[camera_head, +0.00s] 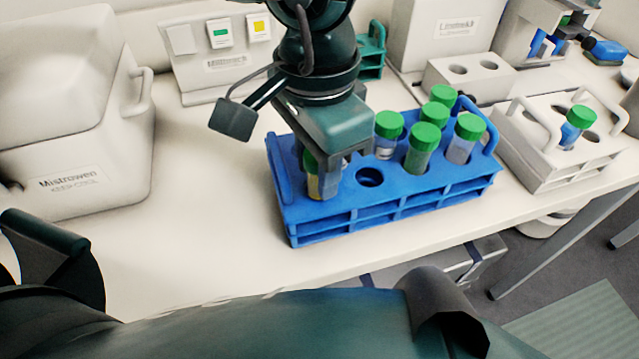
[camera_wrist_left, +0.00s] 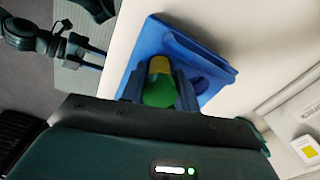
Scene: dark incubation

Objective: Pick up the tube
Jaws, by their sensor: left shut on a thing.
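My left gripper (camera_head: 328,165) points down over the left end of the blue rack (camera_head: 395,205). It is shut on a tube (camera_head: 322,188) with a green cap and a yellowish body. The fingers cover part of the cap in the head view. In the left wrist view the green cap (camera_wrist_left: 158,92) sits between the fingers, above the rack (camera_wrist_left: 205,55). The tube's lower end is hidden, and it appears to be in its hole. Several other green-capped tubes (camera_head: 421,148) stand in the rack, beside an empty hole (camera_head: 369,177).
A white box (camera_head: 75,120) stands at the left. A white rack (camera_head: 545,160) with one green-capped tube (camera_head: 577,125) stands at the right. White equipment (camera_head: 215,60) lines the back. The white bench top (camera_head: 190,225) is clear in front and left of the blue rack.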

